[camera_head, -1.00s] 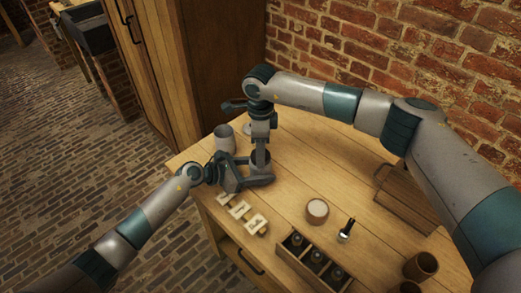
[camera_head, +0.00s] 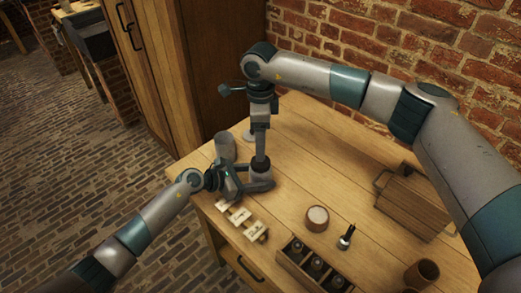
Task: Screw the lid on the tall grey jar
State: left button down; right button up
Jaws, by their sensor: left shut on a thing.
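My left gripper (camera_head: 258,182) comes in low from the left and is shut around the tall grey jar near the table's left corner. The jar is mostly hidden by the jaws and by my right gripper. My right gripper (camera_head: 261,160) points straight down from above at the jar. Its jaw opening and any lid in it are too small and covered to make out. Another grey, cylindrical container (camera_head: 225,147) stands just behind and left of the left gripper.
Pale labelled blocks (camera_head: 243,217) lie at the front edge. A round container with a pale top (camera_head: 317,218), a small dark upright item (camera_head: 346,237), a wooden rack (camera_head: 294,259), a brown cup (camera_head: 421,273) and a wooden crate (camera_head: 413,205) stand to the right. The middle back is clear.

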notch_tip(320, 180, up, 5)
jog(key=shift+f, duration=0.15)
pick_arm(q)
jog(key=c, duration=0.6)
grip_release()
pick_arm(e)
notch_tip(320, 180, down, 4)
jog(key=b, duration=0.4)
jog(key=shift+f, duration=0.1)
pick_arm(q)
jog(key=shift+v, duration=8.7)
pick_arm(e)
jog(key=shift+f, duration=0.1)
pick_arm(q)
jog(key=shift+a, duration=0.1)
pick_arm(e)
jog(key=shift+a, duration=0.1)
